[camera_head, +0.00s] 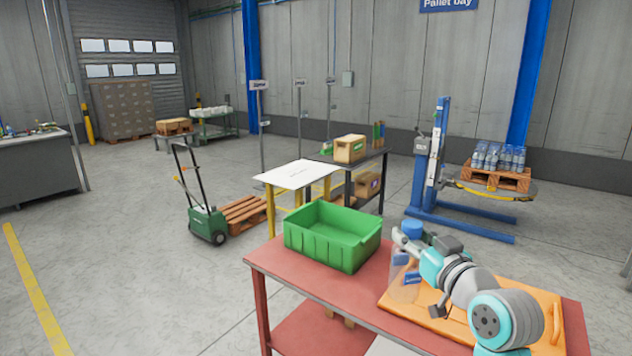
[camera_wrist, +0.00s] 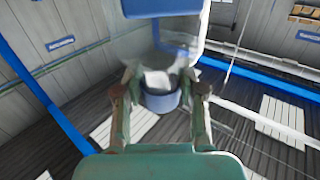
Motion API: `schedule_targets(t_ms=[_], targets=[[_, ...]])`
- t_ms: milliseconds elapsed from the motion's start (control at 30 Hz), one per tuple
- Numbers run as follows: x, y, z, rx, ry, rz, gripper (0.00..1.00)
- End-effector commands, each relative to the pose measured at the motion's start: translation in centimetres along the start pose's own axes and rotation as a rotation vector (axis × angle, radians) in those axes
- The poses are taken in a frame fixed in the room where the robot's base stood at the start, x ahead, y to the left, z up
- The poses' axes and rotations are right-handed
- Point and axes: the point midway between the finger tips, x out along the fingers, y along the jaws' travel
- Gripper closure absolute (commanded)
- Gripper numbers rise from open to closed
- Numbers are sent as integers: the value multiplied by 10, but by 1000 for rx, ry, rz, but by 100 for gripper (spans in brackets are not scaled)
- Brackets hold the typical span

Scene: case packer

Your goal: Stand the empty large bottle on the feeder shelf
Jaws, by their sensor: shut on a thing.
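My gripper (camera_head: 408,244) is at the right front in the head view, above the red table. It is shut on a clear large bottle with blue parts (camera_head: 400,292), which is partly hidden by the gripper and arm. The bottle looks roughly upright over the orange board; whether it touches the board I cannot tell. In the wrist view the two fingers of my gripper (camera_wrist: 160,103) are on either side of the bottle, whose blue part (camera_wrist: 160,6) fills the top middle. I cannot tell for certain which surface is the feeder shelf.
A green crate (camera_head: 310,240) stands on the red table (camera_head: 292,272), left of the orange board (camera_head: 540,305). Behind are a white-topped yellow stand (camera_head: 298,174), a dark shelf with boxes (camera_head: 378,160) and a blue lifter (camera_head: 440,150) beside a bottle pallet (camera_head: 497,180). Open floor lies left.

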Motion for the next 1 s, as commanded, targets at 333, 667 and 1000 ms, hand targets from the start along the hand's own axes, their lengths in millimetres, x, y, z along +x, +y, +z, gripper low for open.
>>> schedule_targets(t_ms=[333,667,1000], targets=[[19,16,66,2,-5,75,100],[26,32,199,3,-11,202,100],[-10,23,351,0,-7,301,100]])
